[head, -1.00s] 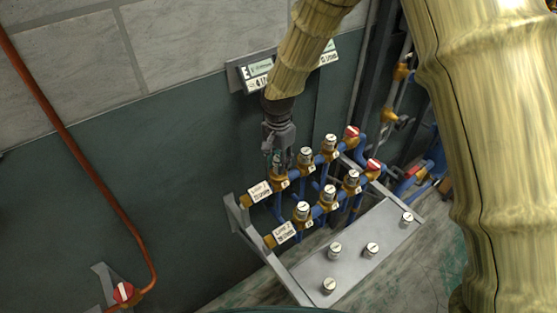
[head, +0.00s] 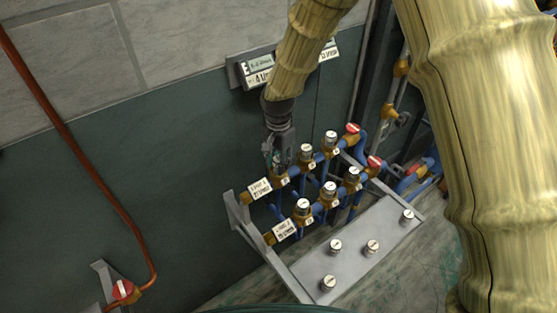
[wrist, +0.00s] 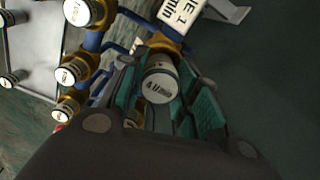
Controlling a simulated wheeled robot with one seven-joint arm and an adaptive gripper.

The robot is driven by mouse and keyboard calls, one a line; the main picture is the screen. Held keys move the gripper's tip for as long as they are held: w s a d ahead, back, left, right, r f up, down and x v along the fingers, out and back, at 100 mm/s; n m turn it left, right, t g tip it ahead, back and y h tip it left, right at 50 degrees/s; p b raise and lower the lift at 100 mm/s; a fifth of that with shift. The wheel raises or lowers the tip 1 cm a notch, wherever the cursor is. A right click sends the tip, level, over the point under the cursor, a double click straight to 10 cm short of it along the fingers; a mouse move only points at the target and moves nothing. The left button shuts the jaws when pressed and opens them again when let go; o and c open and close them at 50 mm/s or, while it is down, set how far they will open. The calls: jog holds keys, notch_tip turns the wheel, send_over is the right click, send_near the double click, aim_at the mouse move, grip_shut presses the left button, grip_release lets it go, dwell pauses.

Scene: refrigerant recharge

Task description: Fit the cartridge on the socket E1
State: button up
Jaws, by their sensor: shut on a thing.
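My gripper (head: 279,164) points down at the left end of the back valve row. In the wrist view my gripper (wrist: 165,95) has its green-padded fingers on both sides of a cartridge (wrist: 160,85), a short cylinder with a white printed cap, and is shut on it. The orange-brown socket E1 (wrist: 166,43) shows right by the cartridge's far end, beside a white label (wrist: 181,10) reading E1. In the head view the socket E1 (head: 281,180) is below the fingertips. Whether the cartridge is fully seated cannot be told.
Several capped valves stand close by in two rows, such as one (head: 305,153) just right of my gripper and one (head: 302,208) in front. A grey tray (head: 350,262) with several loose cartridges lies in front. A dark green wall (head: 130,170) is behind.

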jog(key=shift+f+b, duration=0.3)
jog(key=shift+f, duration=0.45)
jog(key=o, duration=1.1)
jog(key=shift+o, duration=0.2)
jog(key=shift+r, duration=0.1)
notch_tip(320, 180, up, 12)
jog(key=shift+f, duration=0.1)
notch_tip(320, 180, up, 6)
jog(key=p, duration=0.4)
jog(key=shift+p, duration=0.35)
